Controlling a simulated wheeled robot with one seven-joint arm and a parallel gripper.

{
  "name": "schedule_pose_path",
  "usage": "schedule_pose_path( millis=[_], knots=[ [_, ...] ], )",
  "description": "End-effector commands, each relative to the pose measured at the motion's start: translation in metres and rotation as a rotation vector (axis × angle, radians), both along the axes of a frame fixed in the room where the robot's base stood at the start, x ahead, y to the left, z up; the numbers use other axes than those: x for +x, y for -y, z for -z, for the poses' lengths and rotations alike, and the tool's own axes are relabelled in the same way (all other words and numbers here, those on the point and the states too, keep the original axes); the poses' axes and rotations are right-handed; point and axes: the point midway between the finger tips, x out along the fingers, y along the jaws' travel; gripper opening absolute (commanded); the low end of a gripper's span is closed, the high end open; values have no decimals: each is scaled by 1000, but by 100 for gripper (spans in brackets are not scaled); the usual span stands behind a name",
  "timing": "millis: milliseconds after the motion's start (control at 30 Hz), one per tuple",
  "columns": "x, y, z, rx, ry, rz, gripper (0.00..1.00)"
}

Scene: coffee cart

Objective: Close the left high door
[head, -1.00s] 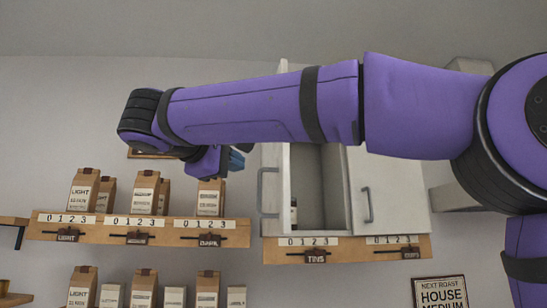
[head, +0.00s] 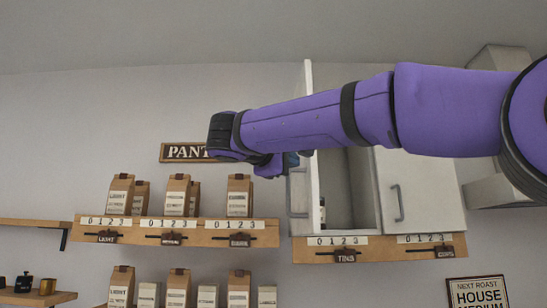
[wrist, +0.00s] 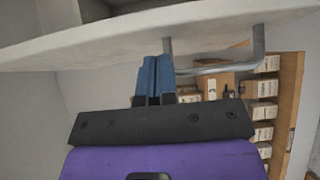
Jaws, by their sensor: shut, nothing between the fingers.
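The left high door (head: 313,195) of the white wall cabinet stands open, swung outward and seen nearly edge-on. Its grey bar handle (head: 297,192) is on the outer face, to the left. My gripper (head: 292,160) is shut and empty, at the door's outer side near the handle's upper end; my arm covers part of the door. In the wrist view the blue fingers (wrist: 153,75) point at the pale door panel (wrist: 130,38), beside the handle (wrist: 215,69). I cannot tell whether they touch it.
The right door (head: 420,190) is shut. A wooden shelf (head: 175,232) with several coffee bags is left of the cabinet. A pantry sign (head: 185,152) hangs above it.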

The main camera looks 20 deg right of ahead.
Motion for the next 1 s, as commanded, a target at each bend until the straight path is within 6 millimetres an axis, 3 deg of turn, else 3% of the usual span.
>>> schedule_pose_path(
  millis=[200,767,1000],
  knots=[
    [-5,19,-1,1,1,0,0],
    [-7,25,-1,0,1,-7,0],
    [-14,45,-1,-1,3,-69,0]
  ],
)
